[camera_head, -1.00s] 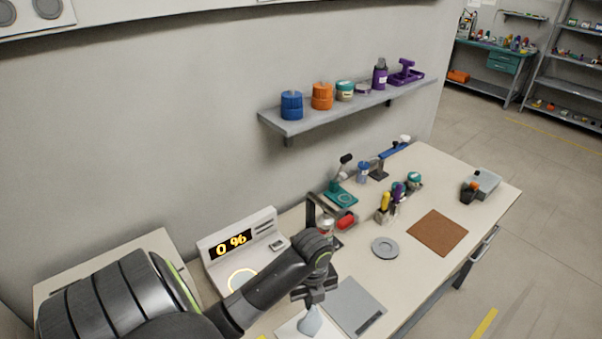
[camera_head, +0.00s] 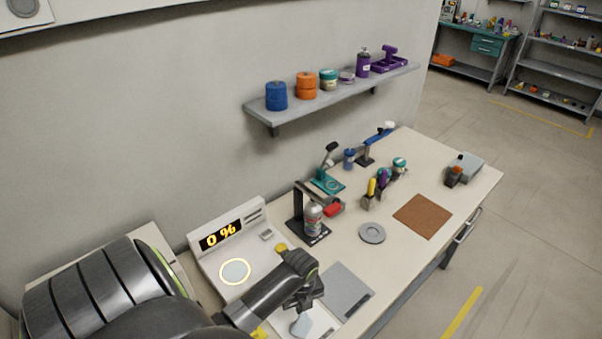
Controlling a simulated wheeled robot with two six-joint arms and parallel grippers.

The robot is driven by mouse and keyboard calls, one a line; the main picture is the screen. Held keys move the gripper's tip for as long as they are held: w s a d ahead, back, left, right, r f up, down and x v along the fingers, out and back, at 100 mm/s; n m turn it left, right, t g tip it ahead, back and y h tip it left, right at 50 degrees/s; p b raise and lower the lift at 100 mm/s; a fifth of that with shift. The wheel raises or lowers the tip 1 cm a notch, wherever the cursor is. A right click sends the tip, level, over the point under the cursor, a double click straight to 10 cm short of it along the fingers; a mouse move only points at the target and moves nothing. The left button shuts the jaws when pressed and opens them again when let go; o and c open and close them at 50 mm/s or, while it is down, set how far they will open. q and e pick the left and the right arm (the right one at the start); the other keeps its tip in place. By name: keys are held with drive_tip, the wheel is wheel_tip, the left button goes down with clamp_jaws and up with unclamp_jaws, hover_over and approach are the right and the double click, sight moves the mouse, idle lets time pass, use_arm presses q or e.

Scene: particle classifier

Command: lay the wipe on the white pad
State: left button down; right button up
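The wipe (camera_head: 301,325) is a small pale blue-grey cloth, hanging below my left gripper (camera_head: 302,309) near the bottom edge of the head view. The gripper appears shut on the top of the wipe; its fingertips are small and dark. The white pad (camera_head: 322,319) lies flat on the table beneath and around the wipe. Whether the wipe touches the pad I cannot tell. My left arm hides part of the pad. My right gripper is not in view.
A grey plate (camera_head: 347,287) lies right of the pad. A white device (camera_head: 222,246) with a lit "0 %" display and a ringed disc (camera_head: 235,271) stands left. A black stand with a spray can (camera_head: 313,219), a grey disc (camera_head: 372,233) and a brown mat (camera_head: 422,216) lie farther back.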

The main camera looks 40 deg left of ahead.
use_arm(q)
drive_tip(key=c, duration=0.9)
unclamp_jaws()
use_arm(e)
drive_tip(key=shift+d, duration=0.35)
use_arm(q)
drive_tip(key=shift+r+b, duration=0.8)
drive_tip(key=shift+r, duration=5.2)
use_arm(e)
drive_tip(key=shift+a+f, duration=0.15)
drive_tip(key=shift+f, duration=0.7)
